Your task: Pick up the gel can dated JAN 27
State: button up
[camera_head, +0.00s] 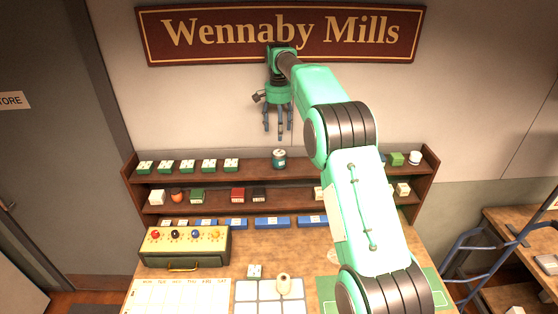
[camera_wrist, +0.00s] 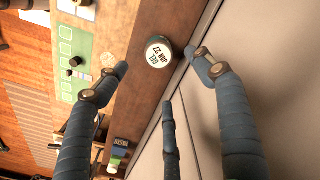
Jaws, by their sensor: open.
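The gel can (camera_head: 279,159) is a small dark teal can with a pale lid, standing upright on the top shelf of the wooden rack (camera_head: 131,169). In the wrist view its lid (camera_wrist: 159,52) reads GEL JAN 27. My gripper (camera_head: 278,133) hangs pointing down above the can, apart from it. In the wrist view my gripper (camera_wrist: 160,75) has its fingers spread wide, with the can between and beyond the two upper fingertips. The gripper is open and empty.
Several white-and-green boxes (camera_head: 188,166) line the top shelf at left. A green block (camera_head: 397,159) and a white jar (camera_head: 415,158) stand at its right end. The shelf beside the can is clear. A wall and sign (camera_head: 200,35) are behind.

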aim_at(279, 152)
jog(key=shift+f, duration=4.3)
jog(key=shift+f, duration=0.15)
jog(key=shift+d+f+p, duration=0.1)
jog(key=shift+f+p, duration=0.6)
jog(key=shift+f, duration=1.75)
jog(key=c, duration=1.4)
jog(key=shift+o, duration=0.2)
